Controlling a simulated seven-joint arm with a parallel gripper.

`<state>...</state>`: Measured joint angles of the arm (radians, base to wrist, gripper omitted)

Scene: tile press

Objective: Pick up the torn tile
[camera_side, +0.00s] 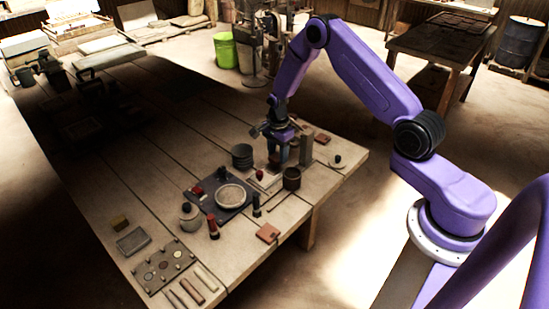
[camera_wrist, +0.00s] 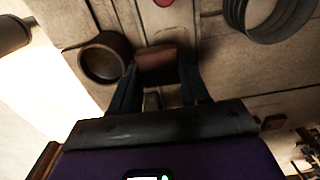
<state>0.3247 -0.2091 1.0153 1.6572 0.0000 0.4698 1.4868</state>
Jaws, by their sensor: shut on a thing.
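My gripper (camera_side: 276,163) is low over the right end of the wooden bench in the side view. In the wrist view its two dark fingers (camera_wrist: 160,84) are shut on a reddish-brown piece (camera_wrist: 158,62), which looks like a small block or tile. I cannot tell whether its edge is torn, nor whether it touches the bench. A flat reddish tile (camera_side: 268,233) lies near the bench's front edge, apart from the gripper. Another small reddish piece (camera_side: 322,138) lies at the right, behind a post.
A brown cup (camera_side: 291,179) stands close to the gripper and shows in the wrist view (camera_wrist: 105,58). A grey post (camera_side: 306,148) and a dark ring stack (camera_side: 242,156) flank it. A white round dish (camera_side: 230,196) sits on a dark mat (camera_side: 213,207).

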